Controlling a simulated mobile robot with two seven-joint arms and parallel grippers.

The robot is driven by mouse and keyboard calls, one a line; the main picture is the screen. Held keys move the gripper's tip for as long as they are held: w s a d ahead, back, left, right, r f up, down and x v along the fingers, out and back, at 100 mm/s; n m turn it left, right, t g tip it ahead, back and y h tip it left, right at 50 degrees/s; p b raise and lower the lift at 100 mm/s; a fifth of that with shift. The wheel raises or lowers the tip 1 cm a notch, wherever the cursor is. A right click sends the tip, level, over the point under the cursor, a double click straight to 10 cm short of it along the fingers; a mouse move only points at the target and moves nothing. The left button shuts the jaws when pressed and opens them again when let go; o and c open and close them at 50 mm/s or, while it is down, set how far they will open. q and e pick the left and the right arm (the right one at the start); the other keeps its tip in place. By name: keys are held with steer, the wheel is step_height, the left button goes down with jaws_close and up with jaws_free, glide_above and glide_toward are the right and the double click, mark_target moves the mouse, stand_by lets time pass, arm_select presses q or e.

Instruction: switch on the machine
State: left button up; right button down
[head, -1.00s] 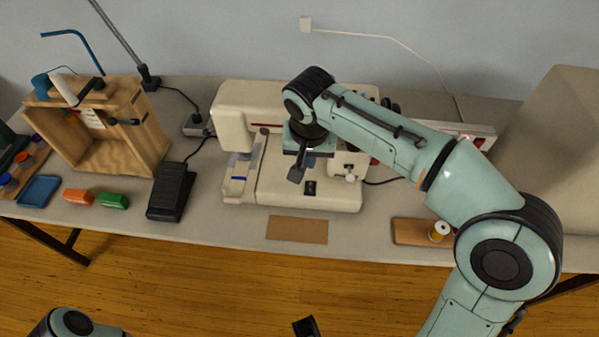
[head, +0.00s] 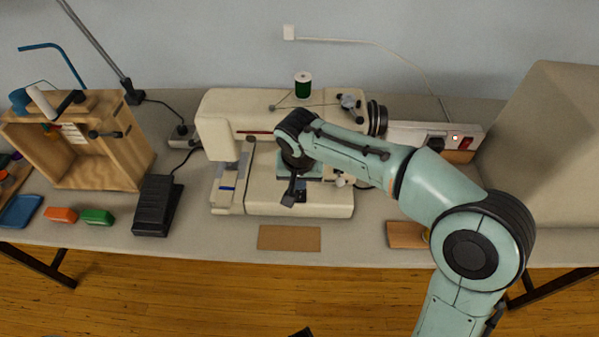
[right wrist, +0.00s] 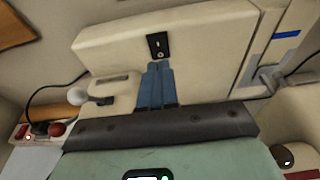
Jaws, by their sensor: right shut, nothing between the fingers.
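The cream sewing machine (head: 262,203) stands on the table in the middle of the head view. A small black rocker switch (head: 301,195) is on the front of its base; it also shows in the right wrist view (right wrist: 158,45). I cannot tell its setting. My right gripper (head: 288,200) is shut and empty, its tips just beside the switch in the head view. In the right wrist view the blue fingers (right wrist: 156,82) point at the switch with a small gap in the picture. A dark tip at the bottom edge may be my left gripper (head: 302,333).
A power strip (head: 410,132) with a red switch and a lit spot lies behind on the right. A black foot pedal (head: 157,205) and a wooden box (head: 130,150) stand left. A brown card (head: 289,238) lies in front. A large beige block (head: 545,140) fills the right.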

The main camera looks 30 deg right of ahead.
mark_target(300, 198)
arm_select(q)
steer(key=shift+w+f+b, duration=0.2)
steer(key=shift+f+b, duration=0.25)
arm_select(e)
steer(key=shift+s+f, duration=0.2)
steer(key=shift+f, duration=2)
steer(key=shift+a+f, duration=0.1)
steer(key=shift+s+f+b, duration=0.1)
steer(key=shift+f+b, duration=0.2)
steer(key=shift+f, duration=0.1)
arm_select(q)
steer(key=shift+w+f, duration=0.1)
steer(key=shift+f, duration=0.1)
arm_select(e)
steer(key=shift+r, duration=0.1)
steer(key=shift+r, duration=0.15)
steer(key=shift+w+d+r+p, duration=0.25)
steer(key=shift+w+d+p, duration=0.05)
steer(key=shift+w+p, duration=0.35)
arm_select(q)
steer(key=shift+w+r, duration=0.1)
steer(key=shift+r, duration=0.55)
